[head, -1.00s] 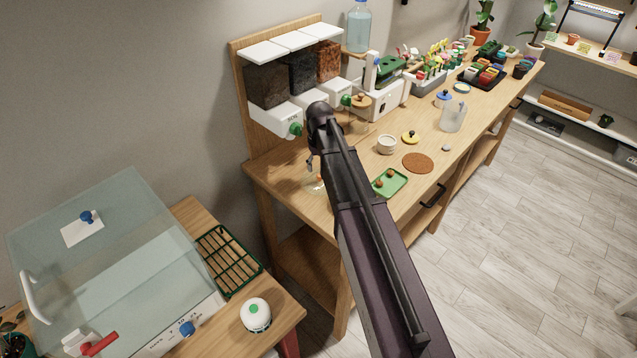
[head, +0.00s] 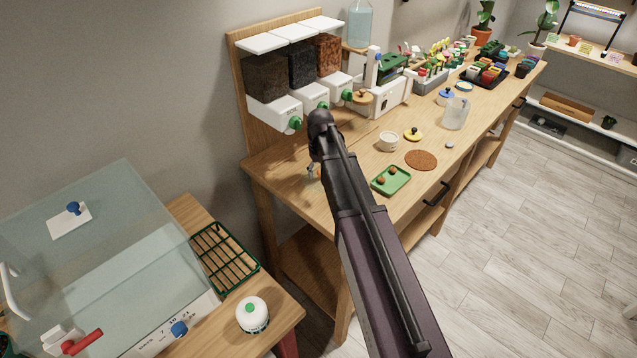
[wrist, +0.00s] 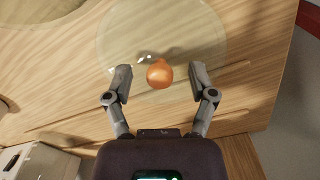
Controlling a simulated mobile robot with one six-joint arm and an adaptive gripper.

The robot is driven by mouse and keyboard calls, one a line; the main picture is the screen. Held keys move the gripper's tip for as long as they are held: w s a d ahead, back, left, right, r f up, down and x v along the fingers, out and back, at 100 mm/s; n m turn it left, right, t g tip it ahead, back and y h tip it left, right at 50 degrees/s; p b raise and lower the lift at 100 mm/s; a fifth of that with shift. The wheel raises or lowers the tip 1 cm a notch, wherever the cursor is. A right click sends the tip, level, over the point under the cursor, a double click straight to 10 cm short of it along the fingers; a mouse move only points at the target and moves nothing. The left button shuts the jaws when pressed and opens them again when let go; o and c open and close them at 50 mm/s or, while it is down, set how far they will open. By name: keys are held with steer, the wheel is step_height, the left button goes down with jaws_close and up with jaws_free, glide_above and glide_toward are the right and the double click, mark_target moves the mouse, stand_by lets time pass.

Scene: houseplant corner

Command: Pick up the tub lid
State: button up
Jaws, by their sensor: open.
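The tub lid (wrist: 205,38) shows in the wrist view as a clear, faintly tinted round disc lying on the wooden bench. Its round orange knob (wrist: 160,74) stands near the disc's lower edge in the picture. My gripper (wrist: 161,78) is open, with one finger on each side of the knob and a gap on both sides. I cannot tell how far the fingertips are above the lid. In the head view my gripper (head: 314,172) is low over the bench's near left end, and my arm hides most of that spot.
Dispensers (head: 293,100) stand behind my arm. The bench's edge (wrist: 283,60) is close by.

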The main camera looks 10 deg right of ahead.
steer(key=shift+f, duration=0.2)
stand_by(0.5)
jaws_close()
